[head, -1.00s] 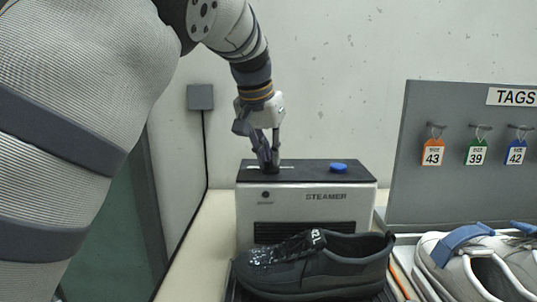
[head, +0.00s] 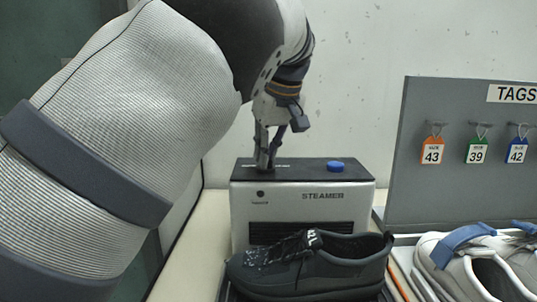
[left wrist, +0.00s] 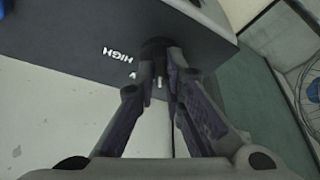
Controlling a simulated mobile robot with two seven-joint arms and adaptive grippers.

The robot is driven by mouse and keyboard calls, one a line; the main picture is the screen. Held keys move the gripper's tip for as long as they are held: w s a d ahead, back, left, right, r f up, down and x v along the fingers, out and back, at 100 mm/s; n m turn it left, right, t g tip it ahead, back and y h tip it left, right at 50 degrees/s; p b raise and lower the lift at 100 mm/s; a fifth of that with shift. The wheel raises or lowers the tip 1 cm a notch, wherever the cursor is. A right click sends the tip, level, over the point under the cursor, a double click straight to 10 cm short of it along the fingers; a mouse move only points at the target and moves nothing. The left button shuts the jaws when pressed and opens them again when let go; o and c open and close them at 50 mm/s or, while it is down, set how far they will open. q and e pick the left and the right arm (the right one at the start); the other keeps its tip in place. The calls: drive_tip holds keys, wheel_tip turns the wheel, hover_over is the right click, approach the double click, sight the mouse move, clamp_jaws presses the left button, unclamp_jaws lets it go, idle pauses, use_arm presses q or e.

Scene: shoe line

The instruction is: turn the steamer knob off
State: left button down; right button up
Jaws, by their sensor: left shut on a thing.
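The steamer (head: 300,228) is a pale box with a black top, a dark front grille and the word STEAMER on its front. My left gripper (head: 265,165) points down at the left part of its top. In the left wrist view the fingers (left wrist: 160,66) are shut on the dark round knob (left wrist: 154,45). The word HIGH is printed on the top beside the knob; another mark is partly covered by a finger. The knob's pointer direction is hidden. In the head view the fingers hide most of the knob. My right gripper is not in view.
A blue button (head: 335,166) is on the steamer's top right. A black shoe (head: 310,265) stands close in front of the steamer. A grey shoe (head: 478,262) with blue straps is at right. A grey tag board (head: 430,190) with hanging tags stands at right.

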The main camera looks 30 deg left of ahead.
use_arm(q)
drive_tip(key=n, duration=0.1)
drive_tip(key=n+g+b, duration=0.1)
drive_tip(key=n, duration=0.2)
drive_tip(key=shift+w+f+g+y, duration=0.15)
drive_tip(key=shift+f+g+y, duration=0.15)
drive_tip(key=shift+r+n+g+b, duration=0.1)
drive_tip(key=shift+n+g+b, duration=0.3)
drive_tip(key=shift+n, duration=0.5)
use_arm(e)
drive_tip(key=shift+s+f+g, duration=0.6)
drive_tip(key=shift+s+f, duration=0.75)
use_arm(q)
drive_tip(key=shift+n, duration=0.3)
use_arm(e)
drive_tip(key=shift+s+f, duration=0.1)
use_arm(q)
drive_tip(key=c, duration=1.7)
unclamp_jaws()
drive_tip(key=shift+r, duration=0.1)
drive_tip(key=shift+r, duration=0.1)
